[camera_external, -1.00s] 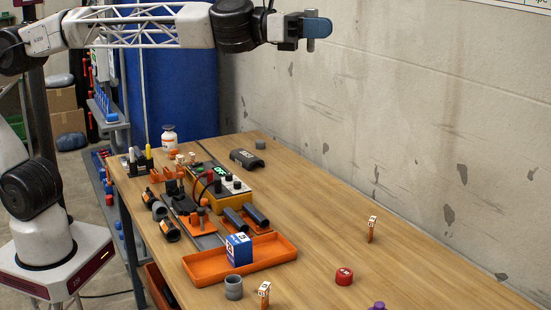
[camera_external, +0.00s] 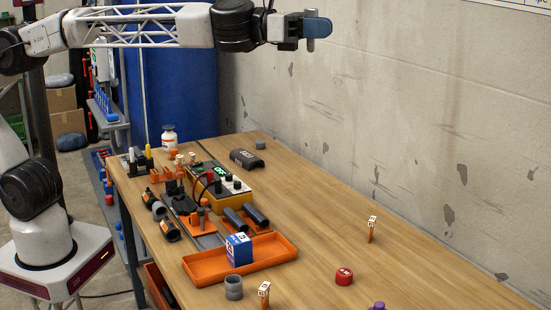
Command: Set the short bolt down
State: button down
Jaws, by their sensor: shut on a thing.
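My gripper (camera_external: 316,28) is high above the back of the table, in front of the concrete wall. It is shut on a small grey piece, which I take to be the short bolt (camera_external: 310,45). Its lower end pokes out below the blue fingers, and the rest is mostly hidden by them. The bolt is in the air, well clear of the table.
The wooden table (camera_external: 330,225) below holds an orange tray (camera_external: 205,273) with a blue box (camera_external: 238,248), a yellow meter (camera_external: 234,202), a grey ring (camera_external: 233,287), a red cap (camera_external: 344,276) and small marker tags. The table's middle right is mostly free.

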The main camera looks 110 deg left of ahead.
jog(key=shift+a+f, duration=0.1)
jog(key=shift+a, duration=0.05)
jog(key=w+a+f+n+g+y, duration=0.1)
jog(key=a+f+n+y, duration=0.2)
jog(key=a+f+y, duration=0.5)
jog(key=w+a+f+n+g+y, duration=0.25)
jog(key=a+f, duration=0.35)
jog(key=a, duration=0.5)
jog(key=s+a+f+n+g+y, duration=0.35)
jog(key=a+f, duration=0.25)
jog(key=a, duration=0.2)
jog(key=s+a+f+n+g+y, duration=0.2)
jog(key=s+a+f+n+g, duration=0.15)
jog(key=a+f, duration=0.4)
jog(key=s+a+f+n+g+y, duration=0.2)
jog(key=s+a+f+n+g, duration=0.5)
jog(key=s+a+f+g, duration=0.45)
jog(key=s+a+f+n+g+h, duration=0.2)
jog(key=s+a+f+n+g, duration=0.1)
jog(key=s, duration=0.6)
jog(key=s+a+f+n+g+h, duration=0.2)
jog(key=s+a+f+n+g, duration=0.1)
jog(key=s, duration=0.6)
notch_tip(320, 180, down, 3)
jog(key=shift+s+a+r+n+g, duration=0.15)
jog(key=shift+a+n+g, duration=0.2)
jog(key=shift+a+g, duration=0.45)
jog(key=shift+d, duration=0.1)
jog(key=shift+f, duration=3.45)
